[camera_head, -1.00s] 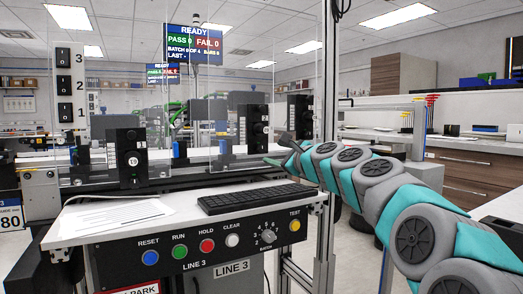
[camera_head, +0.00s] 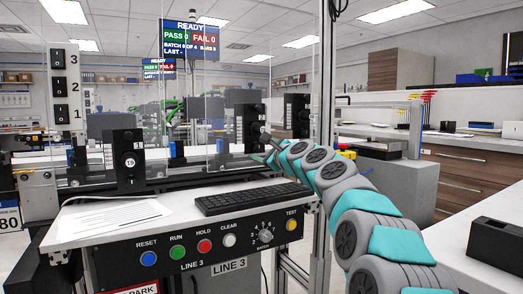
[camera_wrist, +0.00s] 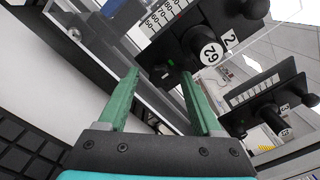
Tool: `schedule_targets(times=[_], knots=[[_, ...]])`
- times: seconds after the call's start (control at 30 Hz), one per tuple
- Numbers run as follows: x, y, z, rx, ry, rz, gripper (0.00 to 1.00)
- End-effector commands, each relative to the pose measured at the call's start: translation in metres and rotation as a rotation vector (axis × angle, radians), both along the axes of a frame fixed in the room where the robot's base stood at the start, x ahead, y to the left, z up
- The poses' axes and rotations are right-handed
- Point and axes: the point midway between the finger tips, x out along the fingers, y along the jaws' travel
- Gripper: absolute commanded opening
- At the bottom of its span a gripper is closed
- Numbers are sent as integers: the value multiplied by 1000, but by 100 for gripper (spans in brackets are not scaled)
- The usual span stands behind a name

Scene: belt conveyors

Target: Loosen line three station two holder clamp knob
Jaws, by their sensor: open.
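The station two holder (camera_wrist: 185,45) is a black unit with a scale plate and a "2" label (camera_wrist: 230,38) in the wrist view. Its clamp knob (camera_wrist: 208,50) is black with a white numbered face. A small green light shows beside it. In the head view, a black unit (camera_head: 249,124) on the line three conveyor stands just beyond my gripper (camera_head: 261,148). My gripper (camera_wrist: 159,75) is open and empty in the wrist view. Its green fingers point toward the holder, with the knob beyond and right of the right fingertip, apart from it.
A second holder (camera_wrist: 268,100) stands to the right in the wrist view. Another holder (camera_head: 125,165) is at left in the head view. Below are the keyboard (camera_head: 250,197) and control panel (camera_head: 200,248). Clear guard panels and a metal post (camera_head: 326,120) stand nearby.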

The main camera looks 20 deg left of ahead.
Motion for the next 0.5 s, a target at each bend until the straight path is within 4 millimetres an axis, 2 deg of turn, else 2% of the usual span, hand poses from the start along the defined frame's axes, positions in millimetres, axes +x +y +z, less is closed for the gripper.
schedule_targets(times=[0.1,0.5], knots=[[0,0,0,1,0,-1,66],[0,0,0,1,0,-1,21]])
